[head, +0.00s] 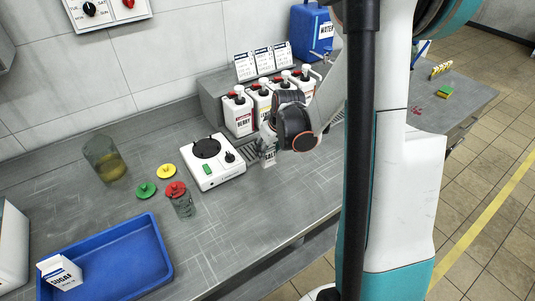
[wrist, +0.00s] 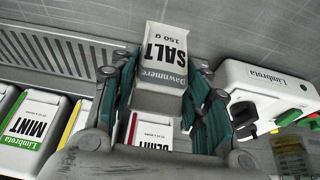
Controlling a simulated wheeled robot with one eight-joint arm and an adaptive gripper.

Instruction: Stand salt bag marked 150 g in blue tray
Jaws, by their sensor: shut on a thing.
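The white salt bag (wrist: 163,62) is marked SALT, Dawnmere, 150 g in the wrist view. My gripper (wrist: 160,88) is shut on it, with a finger against each side. In the head view my gripper (head: 268,140) holds the salt bag (head: 268,159) over the counter, between the hotplate and the row of bottles; I cannot tell whether its base touches the counter. The blue tray (head: 150,262) lies at the front left of the counter. A white sugar bag (head: 60,273) stands in its left part, and the right part is empty.
Several labelled bottles (head: 238,113) stand behind. The front counter right of the tray is clear.

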